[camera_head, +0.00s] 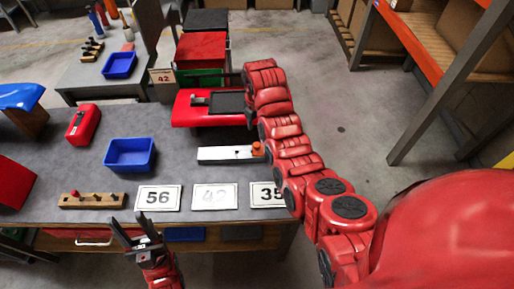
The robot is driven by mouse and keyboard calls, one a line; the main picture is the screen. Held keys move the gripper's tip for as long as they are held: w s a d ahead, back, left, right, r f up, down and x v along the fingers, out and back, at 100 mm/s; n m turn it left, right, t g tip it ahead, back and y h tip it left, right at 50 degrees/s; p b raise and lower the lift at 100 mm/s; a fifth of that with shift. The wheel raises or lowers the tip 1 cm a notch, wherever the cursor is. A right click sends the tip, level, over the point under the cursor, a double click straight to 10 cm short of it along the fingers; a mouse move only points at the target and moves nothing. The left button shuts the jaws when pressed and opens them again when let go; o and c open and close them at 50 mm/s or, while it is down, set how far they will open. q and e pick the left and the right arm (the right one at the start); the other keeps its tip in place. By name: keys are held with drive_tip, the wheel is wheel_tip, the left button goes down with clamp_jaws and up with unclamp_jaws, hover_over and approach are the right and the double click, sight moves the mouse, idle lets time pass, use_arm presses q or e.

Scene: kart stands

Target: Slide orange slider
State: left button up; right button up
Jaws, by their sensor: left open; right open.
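The orange slider (258,149) is a small orange knob at the right end of a white bar (222,155) on the grey table (185,135). Part of my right arm passes close to the knob's right side in the picture; I cannot tell if they touch. My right gripper cannot be made out; my arm seems to hide it. My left gripper (125,216) is open and empty at the table's front edge, left of the 56 card and well away from the slider.
Number cards (159,198) lie along the front edge. A wooden block with a red knob (92,200), a blue bin (130,154) and a red box (83,124) are on the left. A red case (186,117) with black parts is behind the white bar. An orange-edged shelf (440,55) stands right.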

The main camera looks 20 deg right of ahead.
sight(257, 144)
wheel_tip(257, 144, down, 6)
drive_tip(key=shift+s+r+p, duration=0.1)
drive_tip(key=shift+r+p, duration=0.1)
drive_tip(key=shift+p, duration=0.75)
drive_tip(key=shift+f, duration=1)
clamp_jaws()
